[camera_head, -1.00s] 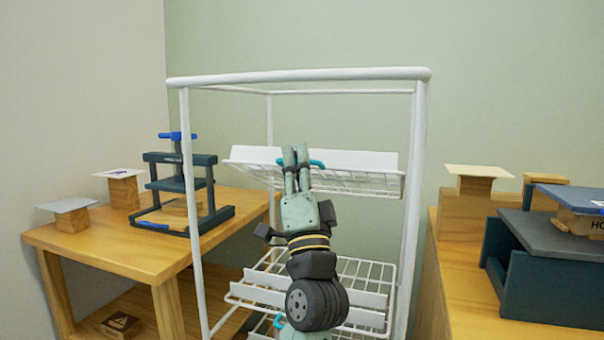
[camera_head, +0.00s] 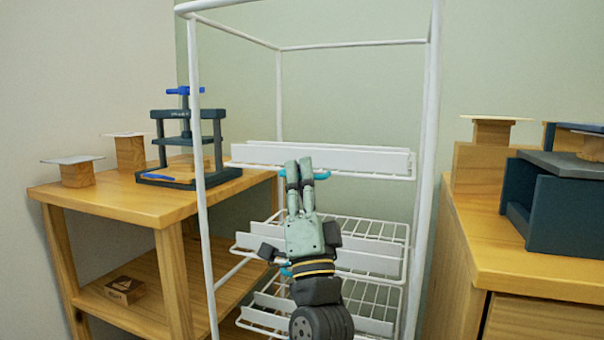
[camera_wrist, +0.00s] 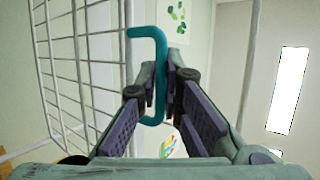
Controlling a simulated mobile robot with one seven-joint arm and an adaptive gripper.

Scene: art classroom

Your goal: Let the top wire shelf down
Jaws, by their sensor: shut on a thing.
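The top wire shelf (camera_head: 370,163) is a white shelf in the upper part of a white rack. In the head view it is almost edge-on, so its wire surface is hidden behind its front strip. A teal handle (camera_head: 321,175) sits at its front edge. My gripper (camera_head: 299,170) is shut on this handle, in front of the shelf. In the wrist view, my gripper fingers (camera_wrist: 162,92) close around the lower part of the teal handle (camera_wrist: 160,42). The shelf's wire grid (camera_wrist: 80,55) fills the left of that view.
The white rack frame (camera_head: 433,120) has upright posts on both sides. Lower wire shelves (camera_head: 375,250) sit beneath the top one. A wooden table (camera_head: 125,205) with a dark press (camera_head: 190,130) stands left. A wooden cabinet (camera_head: 540,270) with a dark blue stand (camera_head: 560,215) stands right.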

